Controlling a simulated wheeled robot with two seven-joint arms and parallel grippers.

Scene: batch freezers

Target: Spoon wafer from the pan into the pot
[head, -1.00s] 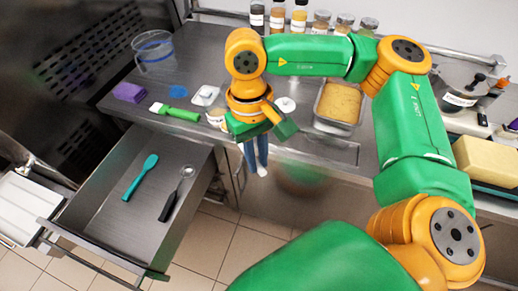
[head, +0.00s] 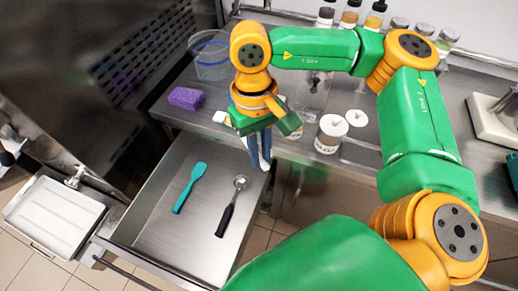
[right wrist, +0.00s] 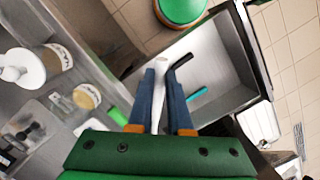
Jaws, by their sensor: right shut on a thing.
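My right gripper (head: 258,160) hangs fingers-down at the counter's front edge, beside the far right corner of the open drawer. Its blue fingers are shut on a slim pale thing (right wrist: 161,100), whose kind I cannot tell. In the drawer (head: 165,235) lie a spoon with a black handle (head: 226,217) and a teal spatula (head: 189,188). White-lidded tubs (head: 331,133) stand on the counter right of the gripper. In the right wrist view, labelled tubs with beige sides or contents (right wrist: 87,97) show at left. I cannot make out the pan, wafer or pot; my arm covers part of the counter.
A clear jug (head: 210,58) and a purple sponge (head: 186,98) are on the counter at left. Bottles (head: 349,14) line the back wall. A scale (head: 497,118) stands at right. A white tray (head: 53,215) is at far left. The drawer juts out over the floor.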

